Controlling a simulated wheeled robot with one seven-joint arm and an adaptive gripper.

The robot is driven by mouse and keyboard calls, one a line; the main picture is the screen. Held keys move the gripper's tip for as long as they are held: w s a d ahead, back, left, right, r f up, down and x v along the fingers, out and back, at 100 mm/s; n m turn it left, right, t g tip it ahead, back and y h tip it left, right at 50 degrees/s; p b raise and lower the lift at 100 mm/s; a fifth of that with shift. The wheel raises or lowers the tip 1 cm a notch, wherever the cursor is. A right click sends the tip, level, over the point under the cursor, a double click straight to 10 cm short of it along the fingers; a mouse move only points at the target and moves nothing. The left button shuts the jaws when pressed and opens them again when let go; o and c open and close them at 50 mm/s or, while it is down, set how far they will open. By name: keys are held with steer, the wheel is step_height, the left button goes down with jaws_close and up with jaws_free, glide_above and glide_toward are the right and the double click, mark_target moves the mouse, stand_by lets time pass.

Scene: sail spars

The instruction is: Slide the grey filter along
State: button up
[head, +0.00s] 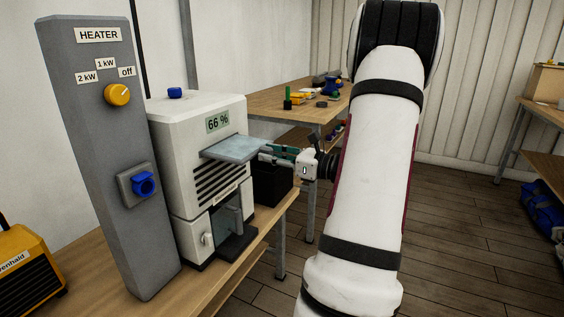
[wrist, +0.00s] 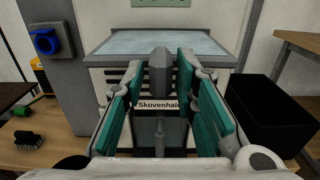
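The grey filter (head: 237,148) is a flat, pale blue-grey panel sticking out of the front of a white machine (head: 170,140) that shows 66 %. In the wrist view the filter (wrist: 160,45) spans the top, with a dark grey tab (wrist: 160,75) at the middle of its near edge. My gripper (head: 268,153) is at the filter's outer edge. In the wrist view its teal-padded fingers (wrist: 160,72) stand apart, one on each side of the tab, with a small gap visible at the left. How much of the filter is inside the machine is hidden.
A grey heater post (head: 100,150) with a yellow knob and blue plug stands left of the machine on a wooden bench (head: 225,285). A black box (wrist: 270,115) stands close on the right. A second table (head: 275,98) with small items is behind.

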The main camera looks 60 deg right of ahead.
mark_target(232, 145)
steer(key=shift+s, duration=0.15)
jaws_close()
steer(key=shift+w+a+r+b, duration=0.1)
steer(key=shift+w+a+b, duration=0.1)
steer(key=shift+w, duration=2)
steer(key=shift+w+a+b, duration=0.1)
steer(key=shift+w+b, duration=0.15)
steer(key=shift+w, duration=2)
steer(key=shift+w+a+r+b, duration=0.1)
steer(key=shift+w+a+b, duration=0.1)
steer(key=shift+w, duration=2)
steer(key=shift+o, duration=0.4)
jaws_free()
steer(key=shift+w, duration=0.1)
steer(key=o, duration=0.5)
steer(key=shift+f, duration=0.1)
steer(key=s, duration=0.8)
steer(key=s+d, duration=0.1)
steer(key=s, duration=0.3)
